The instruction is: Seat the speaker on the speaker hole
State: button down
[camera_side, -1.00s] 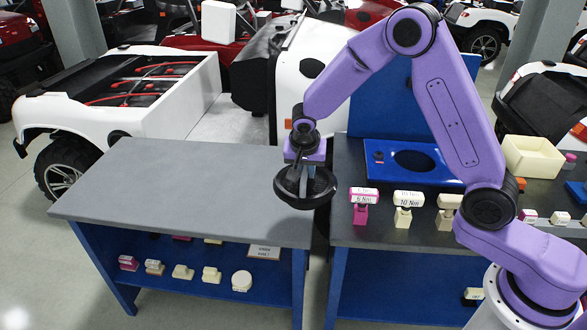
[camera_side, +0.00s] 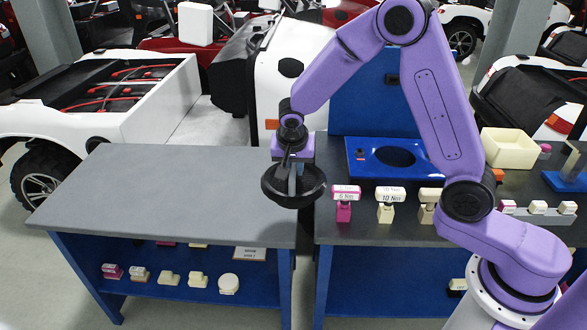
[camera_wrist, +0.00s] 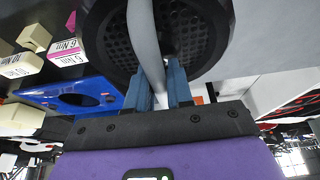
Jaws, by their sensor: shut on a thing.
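The speaker (camera_side: 270,190) is a round black dish with a grey bar across it, held in the air near the gap between the two tables. My gripper (camera_side: 293,168) points down and is shut on the speaker's bar. In the wrist view, the blue-grey fingers (camera_wrist: 166,85) pinch the grey bar, with the speaker's perforated black face (camera_wrist: 112,45) behind it. The speaker hole (camera_side: 395,157) is a dark round opening in the blue panel on the right table, to the right of the speaker. It also shows in the wrist view (camera_wrist: 80,100), clear of the speaker.
Torque-labelled knobs, a pink one (camera_side: 343,203) and a cream one (camera_side: 384,204), stand in front of the blue panel (camera_side: 440,172). A cream bin (camera_side: 508,150) sits at the right. The left grey tabletop (camera_side: 165,190) is clear. A tall blue board (camera_side: 365,95) rises behind the panel.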

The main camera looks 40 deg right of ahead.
notch_tip(320, 180, up, 9)
jog(key=shift+f, duration=0.2)
jog(key=shift+w+d+r, duration=0.1)
jog(key=shift+w+d, duration=0.05)
jog(key=shift+d, duration=0.5)
jog(key=s+d, duration=0.3)
jog(key=d, duration=1.7)
jog(key=s+d, duration=0.3)
jog(key=d, duration=1.7)
jog(key=shift+w+f, duration=0.15)
jog(key=shift+f, duration=1.15)
jog(key=shift+w+f, duration=0.1)
jog(key=shift+f, duration=1.15)
jog(key=shift+f, duration=2.9)
